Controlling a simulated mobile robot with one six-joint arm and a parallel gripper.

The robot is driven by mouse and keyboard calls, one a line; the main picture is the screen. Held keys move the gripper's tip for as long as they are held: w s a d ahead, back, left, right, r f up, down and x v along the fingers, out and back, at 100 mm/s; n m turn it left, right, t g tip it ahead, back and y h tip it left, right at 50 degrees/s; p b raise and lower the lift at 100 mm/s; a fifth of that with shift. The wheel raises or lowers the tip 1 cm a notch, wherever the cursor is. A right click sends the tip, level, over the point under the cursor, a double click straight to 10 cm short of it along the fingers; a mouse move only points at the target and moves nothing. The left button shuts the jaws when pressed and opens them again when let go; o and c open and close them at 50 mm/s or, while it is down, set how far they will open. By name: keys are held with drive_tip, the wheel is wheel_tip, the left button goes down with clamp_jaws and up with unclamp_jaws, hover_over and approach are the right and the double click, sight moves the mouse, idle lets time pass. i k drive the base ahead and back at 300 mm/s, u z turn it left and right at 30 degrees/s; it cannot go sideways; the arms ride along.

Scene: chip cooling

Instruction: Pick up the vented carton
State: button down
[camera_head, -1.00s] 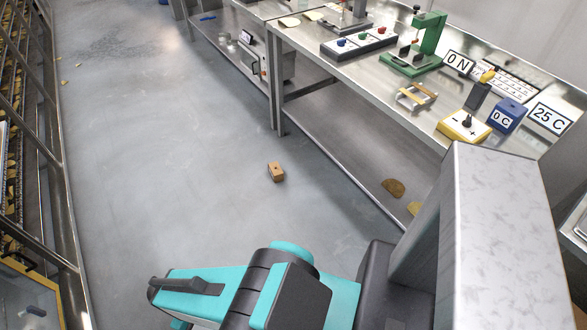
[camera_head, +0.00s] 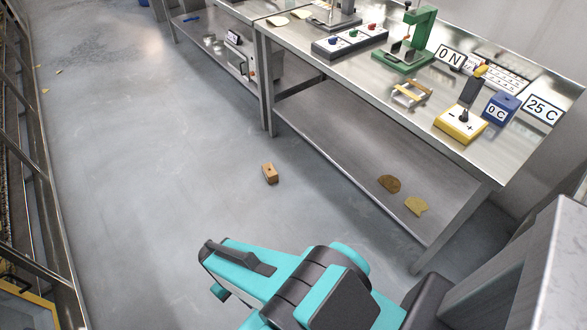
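A small brown carton (camera_head: 270,174) with a dark hole in its face sits on the grey floor, left of the steel bench's lower shelf; it looks like the vented carton. My teal and black arm shows at the bottom of the view, nearer to me than the carton and apart from it. The black bar on the arm's end may be part of my gripper, but its fingertips cannot be made out.
A steel bench (camera_head: 345,168) runs along the right, with a green press (camera_head: 412,45), a yellow control box (camera_head: 461,124) and a blue block (camera_head: 500,108) on top. A metal rack (camera_head: 50,220) lines the left. The floor between is mostly clear.

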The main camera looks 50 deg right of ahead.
sight(270, 175)
drive_tip(key=u, duration=0.45)
drive_tip(key=k, duration=0.15)
drive_tip(key=z, duration=1.9)
drive_tip(key=k, duration=0.9)
drive_tip(key=u, duration=0.2)
drive_tip(key=i, duration=0.65)
drive_tip(key=z, duration=0.05)
